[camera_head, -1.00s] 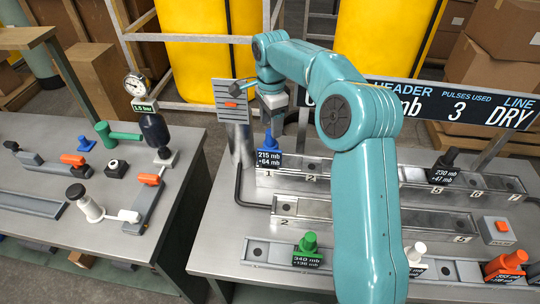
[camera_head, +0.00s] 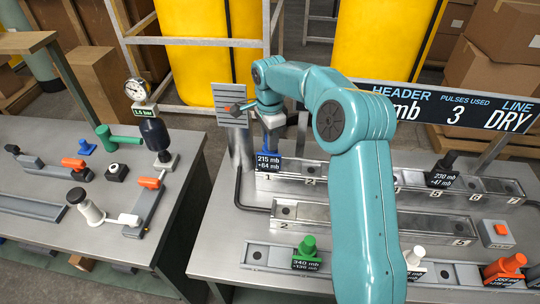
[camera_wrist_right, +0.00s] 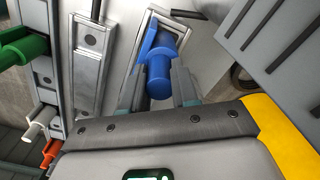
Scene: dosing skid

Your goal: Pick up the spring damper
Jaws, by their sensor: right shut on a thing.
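My right gripper (camera_head: 270,128) reaches down at the left end of the back rail. It is shut on an upright blue piece (camera_wrist_right: 160,72), whose round knob sits between the two fingers in the wrist view. A label reading 215 mb, +64 mb is at its foot, by slot 1. The blue piece still appears to stand at the rail. No marking shows which piece is the spring damper. A green piece (camera_head: 308,245), a white piece (camera_head: 417,255) and an orange piece (camera_head: 505,266) stand on the front rail. A black piece (camera_head: 447,165) stands on the back rail. My left gripper is not in view.
A grey slatted plate (camera_head: 230,98) stands close beside the gripper. The display sign (camera_head: 470,110) is behind the rails. A red-orange button box (camera_head: 497,232) is at right. The left table holds a gauge (camera_head: 138,90) and several fittings.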

